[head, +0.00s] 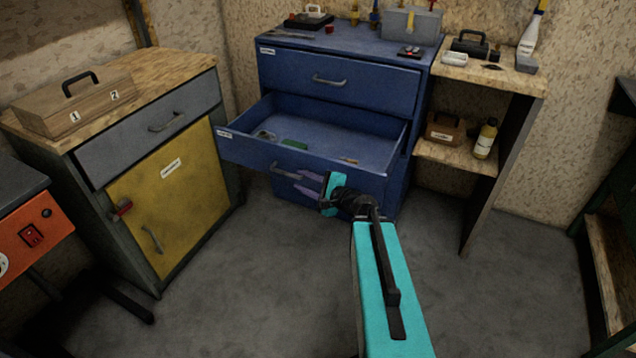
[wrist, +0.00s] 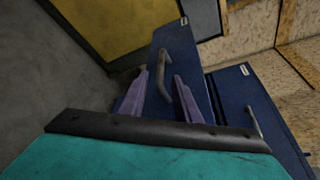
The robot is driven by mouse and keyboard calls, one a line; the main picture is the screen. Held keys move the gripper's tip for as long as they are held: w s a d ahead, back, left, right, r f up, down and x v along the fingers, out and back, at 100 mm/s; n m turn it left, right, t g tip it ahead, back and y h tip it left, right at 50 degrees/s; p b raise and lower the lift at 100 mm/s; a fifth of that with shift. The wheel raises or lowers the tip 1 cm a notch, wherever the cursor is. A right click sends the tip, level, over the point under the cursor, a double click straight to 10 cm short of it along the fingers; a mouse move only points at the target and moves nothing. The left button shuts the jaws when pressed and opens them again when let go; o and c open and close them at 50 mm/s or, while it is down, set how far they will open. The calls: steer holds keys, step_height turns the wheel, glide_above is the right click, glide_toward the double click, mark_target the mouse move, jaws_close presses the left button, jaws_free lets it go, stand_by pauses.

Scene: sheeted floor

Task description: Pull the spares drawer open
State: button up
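A blue drawer cabinet (head: 340,86) stands at the back. My gripper (head: 308,184), with purple fingers, is at that handle (head: 288,171). In the wrist view my gripper (wrist: 160,92) has its fingers apart, on either side of the handle. I cannot tell whether they touch it.
The closed top drawer (head: 338,82) is above the open one. A grey and yellow cabinet (head: 170,200) with a wooden toolbox (head: 75,103) stands left. A wooden shelf bench (head: 490,75) stands right. The grey floor (head: 270,275) in front is clear.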

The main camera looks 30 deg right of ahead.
steer(key=shift+s+d+r+p, duration=0.1)
steer(key=shift+s+r+p, duration=0.2)
steer(key=shift+p, duration=0.6)
steer(key=p+v, duration=0.5)
steer(key=p, duration=0.2)
steer(key=shift+s+d, duration=0.1)
steer(key=shift+s, duration=0.15)
steer(key=shift+f, duration=0.1)
